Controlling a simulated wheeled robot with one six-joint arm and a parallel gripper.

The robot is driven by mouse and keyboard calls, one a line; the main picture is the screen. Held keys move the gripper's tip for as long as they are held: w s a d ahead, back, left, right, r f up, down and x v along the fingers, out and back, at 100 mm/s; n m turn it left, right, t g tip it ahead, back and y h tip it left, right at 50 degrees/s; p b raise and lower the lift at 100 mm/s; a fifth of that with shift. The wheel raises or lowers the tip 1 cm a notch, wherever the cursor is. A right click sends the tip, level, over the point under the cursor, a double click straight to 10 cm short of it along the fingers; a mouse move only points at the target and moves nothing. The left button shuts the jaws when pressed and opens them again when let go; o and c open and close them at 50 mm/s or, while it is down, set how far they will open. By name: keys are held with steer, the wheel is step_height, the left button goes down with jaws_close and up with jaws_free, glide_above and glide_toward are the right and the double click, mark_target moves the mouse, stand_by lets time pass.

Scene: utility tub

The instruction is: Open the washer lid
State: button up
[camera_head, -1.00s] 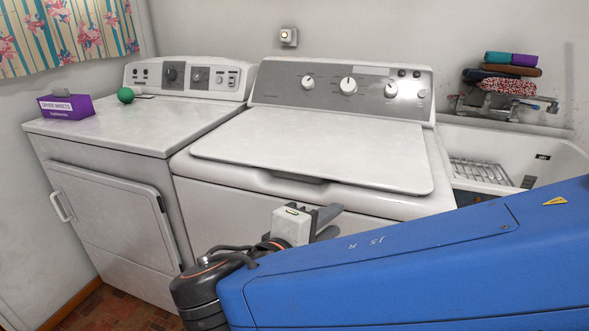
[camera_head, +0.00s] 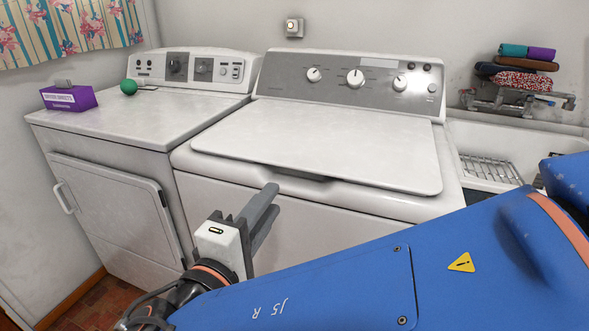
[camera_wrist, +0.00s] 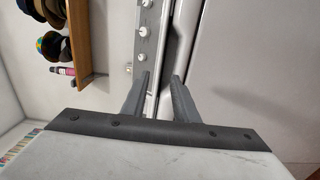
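The white washer (camera_head: 185,190) stands in the middle of the head view. Its lid (camera_head: 320,140) is flat and shut, with a dark handle recess (camera_head: 300,176) at its front edge. My gripper (camera_head: 268,198) is in front of the washer, just below and left of that recess, with its fingers pointing up and to the right. In the wrist view my gripper (camera_wrist: 160,85) shows two grey fingers with a gap between them and nothing held. Whether the fingertips touch the washer cannot be told.
A white dryer (camera_head: 110,120) stands left of the washer, with a purple box (camera_head: 68,98) and a green ball (camera_head: 128,87) on top. A sink (camera_head: 510,140) is at the right, with folded cloths (camera_head: 522,65) above it. The wrist view shows a wooden shelf (camera_wrist: 88,40) with hats.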

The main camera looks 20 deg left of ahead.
mark_target(295, 169)
steer(key=w, duration=0.8)
steer(key=w+d, duration=0.1)
steer(key=w, duration=0.3)
steer(key=shift+w, duration=0.4)
jaws_close()
stand_by(1.0)
